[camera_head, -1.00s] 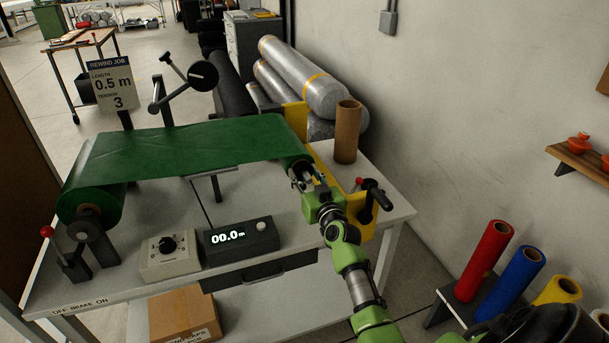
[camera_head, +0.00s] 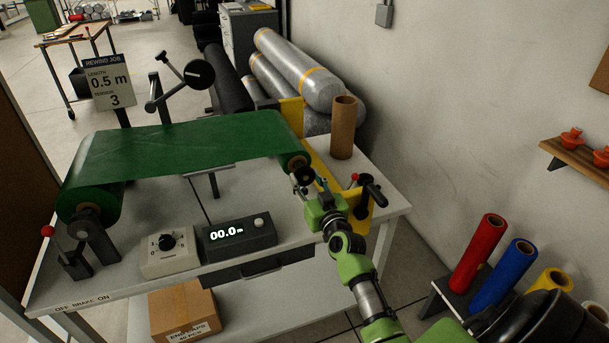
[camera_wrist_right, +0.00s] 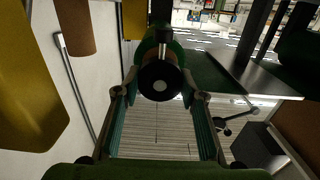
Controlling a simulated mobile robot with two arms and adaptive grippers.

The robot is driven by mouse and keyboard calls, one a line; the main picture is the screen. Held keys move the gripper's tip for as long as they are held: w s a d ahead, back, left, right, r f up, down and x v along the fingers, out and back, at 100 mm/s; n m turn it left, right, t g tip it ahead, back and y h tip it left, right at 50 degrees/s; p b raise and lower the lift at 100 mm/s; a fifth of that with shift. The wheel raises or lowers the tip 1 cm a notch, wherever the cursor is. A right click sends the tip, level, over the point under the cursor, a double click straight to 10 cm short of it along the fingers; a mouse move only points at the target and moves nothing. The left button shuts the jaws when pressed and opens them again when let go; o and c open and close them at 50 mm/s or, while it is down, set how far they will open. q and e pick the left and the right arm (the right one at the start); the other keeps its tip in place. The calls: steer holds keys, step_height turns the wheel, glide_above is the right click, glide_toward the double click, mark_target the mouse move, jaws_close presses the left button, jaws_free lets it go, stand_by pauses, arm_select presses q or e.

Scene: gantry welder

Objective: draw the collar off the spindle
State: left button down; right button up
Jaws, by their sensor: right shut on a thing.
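The collar (camera_wrist_right: 161,81) is a black ring with a grey spindle end (camera_wrist_right: 160,86) showing in its middle, seen end-on in the right wrist view. In the head view the collar (camera_head: 304,175) is a small dark piece at the right end of the green roll (camera_head: 291,158). My right gripper (camera_wrist_right: 160,84) has one finger on each side of the collar and is shut on it. It also shows in the head view (camera_head: 302,184), just in front of the roll's end. Whether the collar is clear of the spindle I cannot tell. My left gripper is out of view.
A yellow bracket (camera_head: 325,171) and a black crank (camera_head: 372,189) stand just right of my gripper. A brown cardboard tube (camera_head: 343,128) stands behind. A counter box (camera_head: 237,237) and dial box (camera_head: 170,252) are on the bench front. Coloured rolls (camera_head: 480,254) stand at right.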

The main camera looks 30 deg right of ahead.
steer(key=shift+p+v, duration=0.9)
steer(key=shift+v, duration=1.55)
